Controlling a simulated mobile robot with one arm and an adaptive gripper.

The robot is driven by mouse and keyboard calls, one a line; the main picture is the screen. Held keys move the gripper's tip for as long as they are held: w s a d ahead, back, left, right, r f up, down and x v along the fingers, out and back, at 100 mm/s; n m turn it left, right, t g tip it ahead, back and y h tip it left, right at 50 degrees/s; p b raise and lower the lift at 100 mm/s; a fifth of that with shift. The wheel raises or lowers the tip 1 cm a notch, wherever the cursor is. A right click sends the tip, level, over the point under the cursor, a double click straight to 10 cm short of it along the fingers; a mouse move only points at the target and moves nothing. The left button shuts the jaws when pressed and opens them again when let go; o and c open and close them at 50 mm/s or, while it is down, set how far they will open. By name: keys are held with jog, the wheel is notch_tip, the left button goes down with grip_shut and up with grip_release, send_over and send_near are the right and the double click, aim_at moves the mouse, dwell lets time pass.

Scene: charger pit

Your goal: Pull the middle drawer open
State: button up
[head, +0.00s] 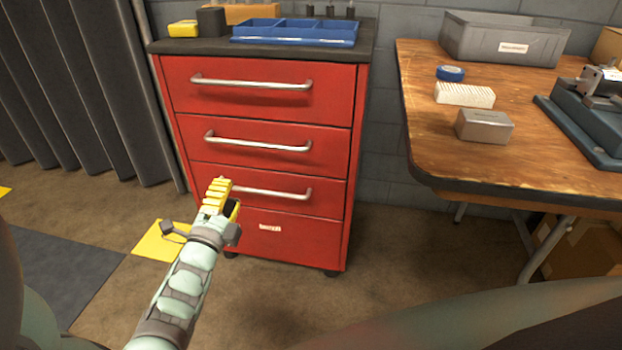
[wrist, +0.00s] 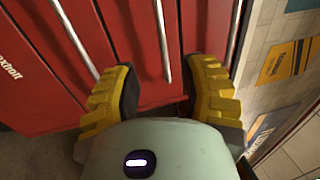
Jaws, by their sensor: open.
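The red cabinet (head: 180,110) has three drawers with silver bar handles above a plain labelled bottom panel. All drawers look shut. The middle drawer (head: 325,158) has its handle (head: 258,142) across its front. My gripper (head: 222,197) is in front of the cabinet's left half, overlapping the left end of the lowest handle (head: 285,193) in the head view. In the wrist view my gripper (wrist: 165,85) is open and empty, with the middle handle (wrist: 161,40) lined up between its yellow fingers. The fingers look short of it; the exact gap cannot be told.
The blue tray (head: 295,32) and a yellow box (head: 184,29) sit on the cabinet top. A wooden table (head: 560,120) stands to the right with a grey bin (head: 500,38). A grey curtain (head: 70,90) hangs at left. The floor before the cabinet is clear.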

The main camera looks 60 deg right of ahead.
aim_at(251, 142)
jog(key=b+x, duration=0.4)
jog(key=x, duration=1.2)
jog(key=shift+s+b, duration=0.1)
jog(key=shift+b, duration=0.3)
jog(key=shift+a, duration=0.1)
grip_shut()
